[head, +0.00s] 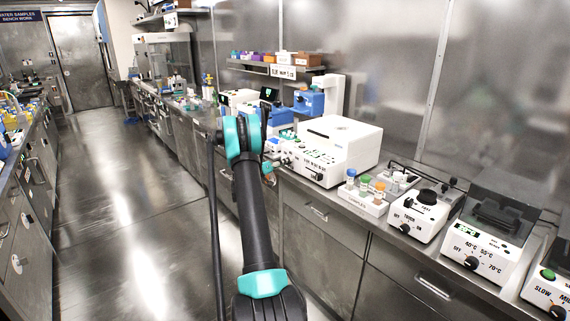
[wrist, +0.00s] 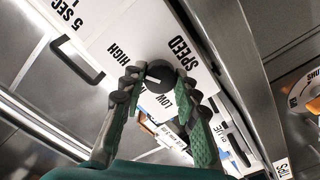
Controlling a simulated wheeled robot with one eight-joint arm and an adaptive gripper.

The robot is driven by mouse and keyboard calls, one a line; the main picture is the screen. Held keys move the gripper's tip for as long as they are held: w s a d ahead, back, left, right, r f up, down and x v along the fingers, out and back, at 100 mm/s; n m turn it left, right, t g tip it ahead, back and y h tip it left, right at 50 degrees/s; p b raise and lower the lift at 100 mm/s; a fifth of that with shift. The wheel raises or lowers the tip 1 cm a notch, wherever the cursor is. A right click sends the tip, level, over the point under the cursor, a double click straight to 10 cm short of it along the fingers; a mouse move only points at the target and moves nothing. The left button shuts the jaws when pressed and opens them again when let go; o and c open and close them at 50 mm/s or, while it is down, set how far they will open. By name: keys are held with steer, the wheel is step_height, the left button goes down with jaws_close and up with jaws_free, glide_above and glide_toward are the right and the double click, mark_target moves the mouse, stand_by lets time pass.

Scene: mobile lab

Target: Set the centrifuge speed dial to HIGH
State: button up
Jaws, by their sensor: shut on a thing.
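The centrifuge (head: 343,134) is a large white box on the right bench in the head view, with labels and knobs on its front panel. In the wrist view its black speed dial (wrist: 160,74) sits beside the words SPEED, HIGH and LOW. My gripper (wrist: 157,80) has its green and grey fingers on either side of the dial, shut on it. A short white mark shows on the dial's face toward its left side; I cannot tell exactly which label it points at. In the head view my arm hides part of the area left of the panel.
A white rack (head: 362,200) with coloured caps stands right of the centrifuge. Further right are a small white device (head: 421,212) with a black top and a heater block (head: 487,238). A black handle (wrist: 78,62) shows in the wrist view. The aisle floor (head: 135,205) is clear.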

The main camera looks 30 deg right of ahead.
steer(key=shift+f, duration=0.1)
steer(key=o, duration=1.2)
steer(key=shift+c, duration=0.2)
steer(key=a, duration=1.2)
steer(key=shift+s, duration=0.45)
